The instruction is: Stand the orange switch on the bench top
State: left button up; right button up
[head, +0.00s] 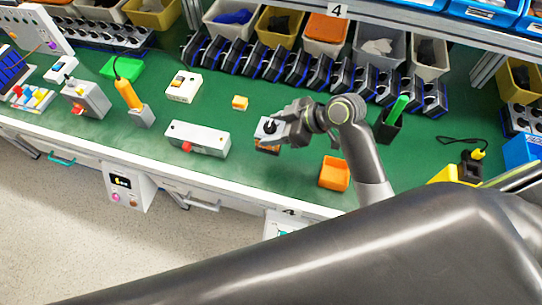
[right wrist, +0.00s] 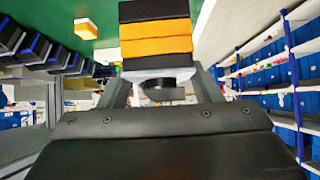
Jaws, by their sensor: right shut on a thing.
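The orange switch (head: 267,148) is in the jaws of my right gripper (head: 280,130), over the front part of the green bench top (head: 216,103). In the head view its white top plate and dark round knob show, with an orange and black body below. In the right wrist view the switch (right wrist: 155,46) shows black and orange bands, with the white plate and black knob nearest the gripper. My right gripper is shut on it. The switch looks held above the bench, but the gap under it is hard to judge. My left gripper is not in view.
An orange tray (head: 334,173) lies to the right, a small orange block (head: 240,103) behind left, and a white box with a red button (head: 197,139) to the left. A dark holder with a green item (head: 390,122) stands right. Black bins line the back.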

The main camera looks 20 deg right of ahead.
notch_tip(320, 180, down, 9)
jog(key=shift+f+p, duration=0.1)
jog(key=shift+p, duration=0.35)
jog(key=shift+f, duration=0.4)
jog(key=o, duration=1)
jog(key=shift+f, duration=0.1)
